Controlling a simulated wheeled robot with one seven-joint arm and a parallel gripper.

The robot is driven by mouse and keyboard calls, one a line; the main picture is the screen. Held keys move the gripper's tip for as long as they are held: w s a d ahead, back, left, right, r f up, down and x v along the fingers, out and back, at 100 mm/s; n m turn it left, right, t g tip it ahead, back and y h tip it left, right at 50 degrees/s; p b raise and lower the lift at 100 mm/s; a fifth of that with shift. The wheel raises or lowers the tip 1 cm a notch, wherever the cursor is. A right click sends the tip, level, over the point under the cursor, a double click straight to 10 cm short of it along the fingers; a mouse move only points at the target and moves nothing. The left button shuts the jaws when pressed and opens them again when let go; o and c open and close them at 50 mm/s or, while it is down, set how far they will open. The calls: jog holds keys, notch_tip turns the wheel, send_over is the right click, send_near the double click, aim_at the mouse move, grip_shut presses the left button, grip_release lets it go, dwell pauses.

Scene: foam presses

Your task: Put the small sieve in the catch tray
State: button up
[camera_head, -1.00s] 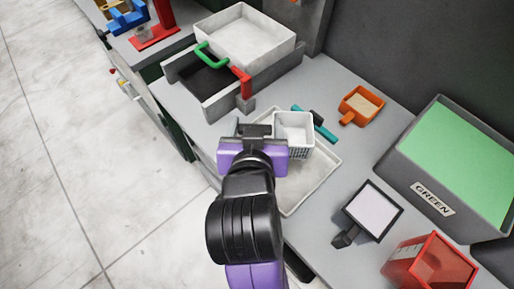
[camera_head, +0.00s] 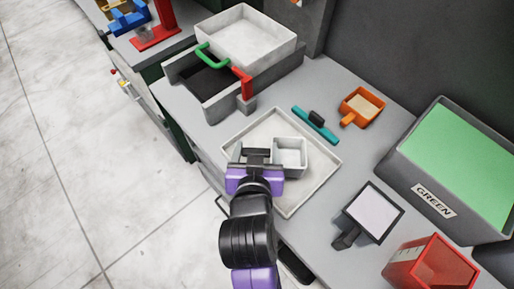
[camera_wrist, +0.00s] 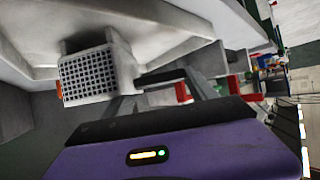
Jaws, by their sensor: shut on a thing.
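The small sieve (camera_head: 290,157) is a pale square basket. Its gridded mesh face shows in the wrist view (camera_wrist: 90,77). My gripper (camera_head: 262,158) is shut on the sieve at its left side in the head view; the exact grip point is partly hidden. The catch tray (camera_head: 300,190) is a shallow, pale, square tray on the grey bench. The sieve is inside the tray's outline in the head view, right of its middle. I cannot tell whether its underside touches the tray floor. My gripper and wrist cover the tray's lower left part.
A teal brush-like tool (camera_head: 316,124) and an orange scoop (camera_head: 362,106) lie behind the tray. A dark-framed pad (camera_head: 374,212), a red container (camera_head: 432,265) and a green-topped bin (camera_head: 420,205) stand to the right. A grey press frame (camera_head: 225,100) with a pale box stands at the back left.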

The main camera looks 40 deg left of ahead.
jog(key=shift+f, duration=0.1)
jog(key=o, duration=1.4)
jog(key=shift+o, duration=0.2)
jog(key=shift+s+d+r, duration=0.1)
jog(key=shift+s+r, duration=0.05)
jog(key=shift+r, duration=0.1)
jog(key=v, duration=1.1)
jog(key=shift+s+d, duration=0.2)
jog(key=shift+d, duration=0.05)
jog(key=shift+a+r, duration=0.1)
jog(key=shift+r, duration=0.15)
